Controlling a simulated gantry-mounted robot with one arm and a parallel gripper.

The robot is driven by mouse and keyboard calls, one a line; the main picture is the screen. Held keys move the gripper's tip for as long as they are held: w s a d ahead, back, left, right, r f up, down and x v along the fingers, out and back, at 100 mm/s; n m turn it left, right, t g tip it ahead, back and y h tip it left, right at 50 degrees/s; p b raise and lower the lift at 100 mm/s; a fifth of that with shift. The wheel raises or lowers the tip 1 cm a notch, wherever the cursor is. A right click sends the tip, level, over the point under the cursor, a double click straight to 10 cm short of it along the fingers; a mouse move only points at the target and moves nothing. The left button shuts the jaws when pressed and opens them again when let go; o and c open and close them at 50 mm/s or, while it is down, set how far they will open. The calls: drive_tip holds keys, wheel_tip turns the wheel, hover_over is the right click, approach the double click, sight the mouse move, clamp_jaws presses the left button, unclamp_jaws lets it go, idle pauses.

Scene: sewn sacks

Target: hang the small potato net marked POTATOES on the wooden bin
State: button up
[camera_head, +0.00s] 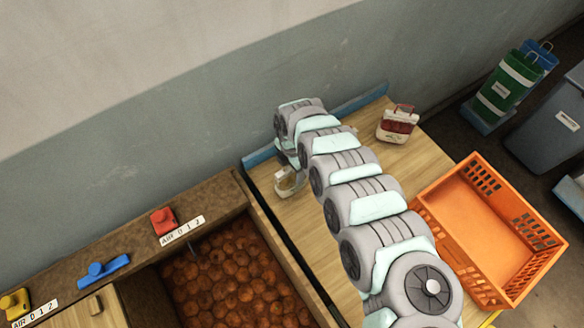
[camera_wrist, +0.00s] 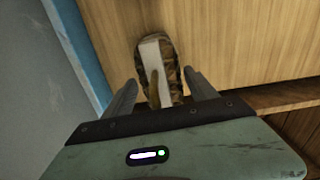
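A small brown net with a white band (camera_wrist: 158,68) lies on the wooden table in the wrist view; no writing on it is legible. In the head view a pale part of it (camera_head: 287,183) shows at the table's back left, partly hidden by my arm. My gripper (camera_wrist: 162,88) is open over the net, with one finger on each side and gaps between fingers and net. The wooden bin (camera_head: 268,232), full of round brown potatoes, stands left of the table in the head view.
A second small net, red and white with a handle (camera_head: 397,125), stands at the table's back right. An orange crate (camera_head: 487,240) stands at the right. A blue strip (camera_head: 359,103) edges the table's back. Red (camera_head: 163,221) and blue (camera_head: 103,269) fittings sit on the ledge behind the bin.

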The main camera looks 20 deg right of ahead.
drive_tip(key=shift+o, duration=0.9)
drive_tip(key=shift+f, duration=0.1)
